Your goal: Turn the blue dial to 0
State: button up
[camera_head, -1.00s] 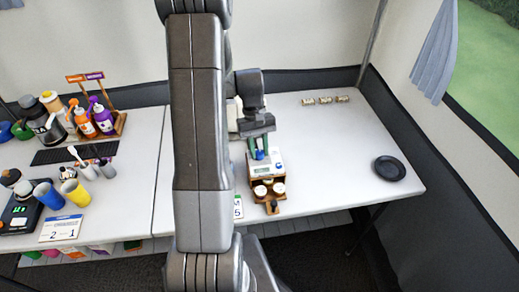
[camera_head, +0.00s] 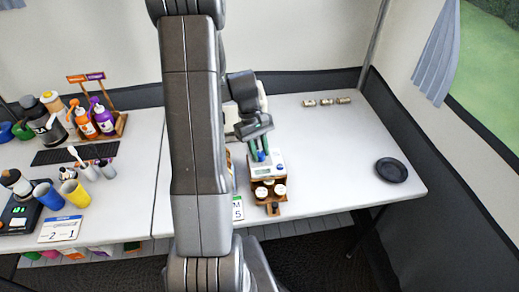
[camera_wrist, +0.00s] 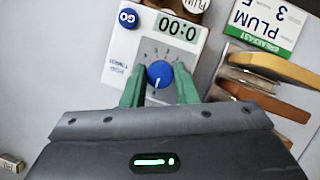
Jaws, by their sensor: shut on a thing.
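The blue dial (camera_wrist: 160,74) sits on the face of a white timer (camera_wrist: 189,44), inside a grey square with small marks around it. A white pointer line on the dial points toward the lower edge of the wrist view. The timer's display (camera_wrist: 177,29) appears to read all zeros, and a round blue GO button (camera_wrist: 127,18) is beside it. My gripper (camera_wrist: 159,71) has its green fingers on either side of the dial, shut on it. In the head view my gripper (camera_head: 258,152) reaches down to the timer (camera_head: 273,168), and the dial is mostly hidden.
A wooden rack (camera_head: 270,195) with white-lidded jars is at the table's front edge, below the timer. The table between is clear.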

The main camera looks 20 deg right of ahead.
jog(key=o, duration=1)
jog(key=v, duration=1.4)
jog(key=shift+f, duration=0.1)
jog(key=x, duration=1.3)
jog(key=shift+s+d+f, duration=0.1)
jog(key=shift+s+f, duration=0.1)
jog(key=shift+f, duration=0.15)
